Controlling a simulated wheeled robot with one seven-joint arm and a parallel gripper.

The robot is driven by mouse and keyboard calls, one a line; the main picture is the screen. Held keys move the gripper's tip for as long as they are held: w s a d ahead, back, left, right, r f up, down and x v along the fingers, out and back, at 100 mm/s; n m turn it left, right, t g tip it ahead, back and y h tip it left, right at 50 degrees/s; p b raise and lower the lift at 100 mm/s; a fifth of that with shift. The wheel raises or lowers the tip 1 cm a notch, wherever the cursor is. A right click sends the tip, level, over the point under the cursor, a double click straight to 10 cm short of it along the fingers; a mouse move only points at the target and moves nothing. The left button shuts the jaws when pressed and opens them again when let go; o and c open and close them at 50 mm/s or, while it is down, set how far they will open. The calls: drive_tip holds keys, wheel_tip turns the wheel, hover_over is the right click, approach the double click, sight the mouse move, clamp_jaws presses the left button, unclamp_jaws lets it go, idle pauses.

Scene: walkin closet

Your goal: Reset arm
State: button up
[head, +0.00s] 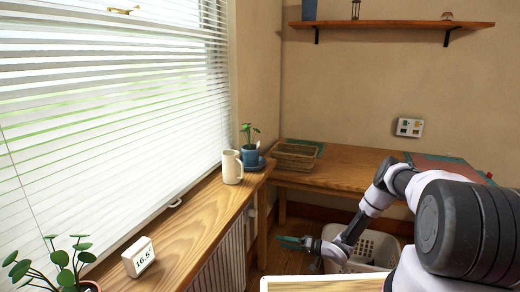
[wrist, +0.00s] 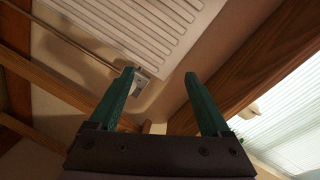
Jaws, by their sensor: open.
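My arm reaches out from the right side of the head view. In the wrist view my gripper (wrist: 160,90) shows two green fingers standing well apart. Nothing is between them. Beyond the fingers are a white ribbed radiator (wrist: 140,30) and wooden beams (wrist: 250,70), seen tilted.
A wooden sill (head: 190,232) runs along the window with a digital thermometer (head: 139,257), a cream mug (head: 232,167) and potted plants (head: 250,156). A wooden desk (head: 310,180) holds a wicker tray (head: 295,160). A white basket (head: 375,248) stands behind my arm.

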drive_tip(key=w+d+r+t+h, duration=0.1)
drive_tip(key=w+d+r+h, duration=0.3)
drive_tip(key=w+r, duration=0.55)
drive_tip(key=w+d+r+t+h, duration=0.1)
drive_tip(key=w+d+r+h, duration=0.35)
drive_tip(key=r, duration=0.75)
drive_tip(key=s+d+r+m+t+h, duration=0.15)
drive_tip(key=d+r, duration=0.25)
drive_tip(key=r, duration=0.8)
drive_tip(key=d+r+n+h, duration=0.1)
drive_tip(key=d+r+h, duration=0.25)
drive_tip(key=r, duration=0.95)
drive_tip(key=s+d+r+m+g+h, duration=0.1)
drive_tip(key=s+d+r+m+h, duration=0.2)
drive_tip(key=s+r, duration=1.5)
drive_tip(key=s+a+g+y, duration=0.1)
drive_tip(key=s+a, duration=0.1)
drive_tip(key=s, duration=1.1)
drive_tip(key=s+a+r+m+y, duration=0.1)
drive_tip(key=s+a+y, duration=0.1)
drive_tip(key=s, duration=1.1)
drive_tip(key=shift+a+r+g, duration=0.2)
drive_tip(key=shift+a+g, duration=0.1)
drive_tip(key=shift+g, duration=0.05)
drive_tip(key=shift+s+m+y, duration=0.1)
drive_tip(key=shift+m+y, duration=0.15)
